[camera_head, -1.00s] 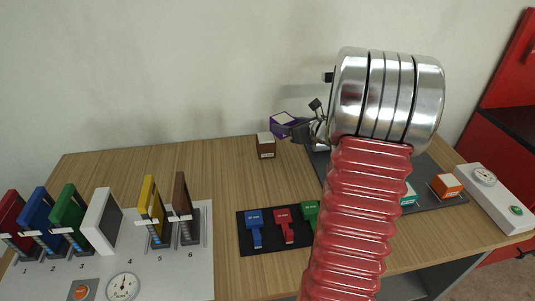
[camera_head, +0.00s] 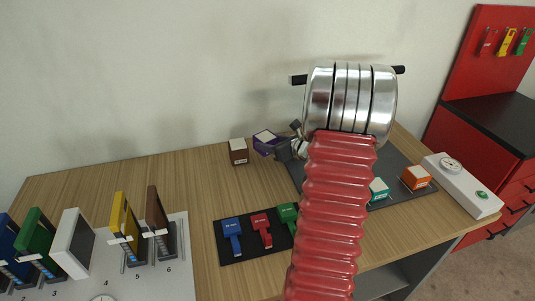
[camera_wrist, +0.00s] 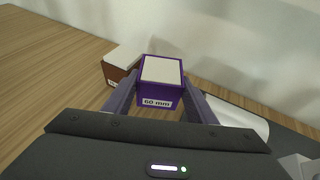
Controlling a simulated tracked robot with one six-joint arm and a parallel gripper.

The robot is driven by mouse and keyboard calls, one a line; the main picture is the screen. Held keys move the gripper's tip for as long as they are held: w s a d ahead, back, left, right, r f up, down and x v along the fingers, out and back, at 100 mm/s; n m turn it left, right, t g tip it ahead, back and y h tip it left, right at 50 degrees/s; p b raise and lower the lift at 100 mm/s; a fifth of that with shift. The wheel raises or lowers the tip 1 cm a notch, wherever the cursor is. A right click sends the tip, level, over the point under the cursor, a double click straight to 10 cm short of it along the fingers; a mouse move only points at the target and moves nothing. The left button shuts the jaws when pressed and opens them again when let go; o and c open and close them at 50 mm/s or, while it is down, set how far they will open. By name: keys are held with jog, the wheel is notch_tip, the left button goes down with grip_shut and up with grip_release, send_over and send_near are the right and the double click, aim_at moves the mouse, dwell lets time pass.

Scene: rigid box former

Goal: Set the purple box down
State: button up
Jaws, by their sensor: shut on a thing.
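The purple box (camera_head: 265,141) has a pale top and a "60 mm" label that shows in the wrist view (camera_wrist: 160,74). My gripper (camera_head: 281,148) is shut on it, with one finger along each side in the wrist view (camera_wrist: 160,90). The box is at the back of the wooden table (camera_head: 190,180), low and close to the brown box (camera_head: 238,152), with a small gap between them in the head view. Whether its underside touches the table cannot be told. My arm hides part of the dark mat behind it.
On the dark grey mat (camera_head: 408,153) stand a teal box (camera_head: 378,190) and an orange box (camera_head: 416,178). A white gauge unit (camera_head: 462,185) is at the right. Blue, red and green tools lie on a black mat (camera_head: 232,254). A numbered rack (camera_head: 178,268) is at the left.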

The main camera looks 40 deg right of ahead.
jog(key=shift+f, duration=0.6)
jog(key=shift+f, duration=1.9)
jog(key=o, duration=1.1)
jog(key=shift+f, duration=0.1)
jog(key=shift+o, duration=0.2)
jog(key=shift+s+r, duration=0.25)
jog(key=shift+s, duration=0.05)
jog(key=v, duration=1.1)
jog(key=shift+s+a, duration=0.1)
jog(key=shift+s, duration=0.1)
